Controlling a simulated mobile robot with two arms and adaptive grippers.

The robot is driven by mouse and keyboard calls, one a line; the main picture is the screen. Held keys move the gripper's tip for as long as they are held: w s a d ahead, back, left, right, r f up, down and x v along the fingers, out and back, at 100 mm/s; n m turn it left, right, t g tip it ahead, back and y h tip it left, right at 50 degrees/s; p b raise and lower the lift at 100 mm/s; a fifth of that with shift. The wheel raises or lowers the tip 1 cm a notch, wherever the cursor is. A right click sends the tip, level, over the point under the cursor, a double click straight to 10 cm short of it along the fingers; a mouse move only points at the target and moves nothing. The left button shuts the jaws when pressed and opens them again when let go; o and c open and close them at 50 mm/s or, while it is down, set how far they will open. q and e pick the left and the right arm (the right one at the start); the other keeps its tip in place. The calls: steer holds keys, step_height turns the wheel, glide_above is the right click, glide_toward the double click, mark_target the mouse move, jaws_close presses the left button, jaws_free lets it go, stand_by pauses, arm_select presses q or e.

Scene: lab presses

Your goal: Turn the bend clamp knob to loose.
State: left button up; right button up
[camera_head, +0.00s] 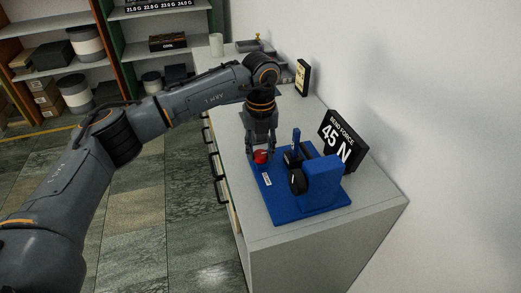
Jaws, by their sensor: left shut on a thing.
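A blue bend press (324,184) stands on the near end of the grey counter. A red knob (261,157) sits at the left rear corner of its blue base, and a small white label lies on the base in front of it. A dark round part shows on the press's left side. My left gripper (262,152) points down at the red knob from above, with its fingers around it, shut on it. The fingers hide part of the knob. My right gripper is not in view.
A black sign reading "BEND FORCE 45 N" (343,141) stands behind the press by the wall. A smaller dark sign (302,77) and a white cylinder (216,45) stand farther back. Shelves with boxes and tubs are at the back left. The counter's near right corner is clear.

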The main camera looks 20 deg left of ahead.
mark_target(261, 154)
arm_select(q)
steer(key=shift+f+n, duration=0.1)
steer(key=shift+n, duration=0.3)
steer(key=o, duration=1.2)
steer(key=shift+c, duration=0.2)
step_height(261, 154, up, 12)
